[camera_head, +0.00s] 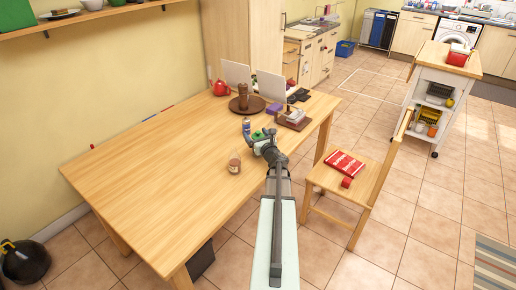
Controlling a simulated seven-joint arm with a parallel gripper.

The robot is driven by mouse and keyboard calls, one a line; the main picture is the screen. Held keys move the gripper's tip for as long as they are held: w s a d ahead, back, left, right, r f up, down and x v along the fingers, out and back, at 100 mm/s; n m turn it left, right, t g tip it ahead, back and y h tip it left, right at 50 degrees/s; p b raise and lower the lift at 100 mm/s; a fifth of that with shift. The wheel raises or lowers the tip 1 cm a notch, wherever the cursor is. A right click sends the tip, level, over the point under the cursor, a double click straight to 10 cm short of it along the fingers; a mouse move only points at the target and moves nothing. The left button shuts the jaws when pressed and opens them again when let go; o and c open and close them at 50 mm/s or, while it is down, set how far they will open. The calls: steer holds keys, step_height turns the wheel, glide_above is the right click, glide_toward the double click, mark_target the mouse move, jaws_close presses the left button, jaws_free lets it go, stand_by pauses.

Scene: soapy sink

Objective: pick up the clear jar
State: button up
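A small clear jar (234,163) with brownish contents or lid stands upright near the front edge of the wooden table (150,190). My gripper (262,138) is at the end of my arm, over the table's right front edge. It is to the right of the jar and a little farther back, apart from it in the picture. The fingers are small and overlap a green item (257,135), so I cannot tell whether they are open or hold anything.
A brown round tray (247,105), red teapot (220,88), a stand with blocks (293,118) and white panels (270,86) fill the far end. The table's left is clear. A chair (352,182) stands right.

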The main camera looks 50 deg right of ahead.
jaws_close()
stand_by(0.6)
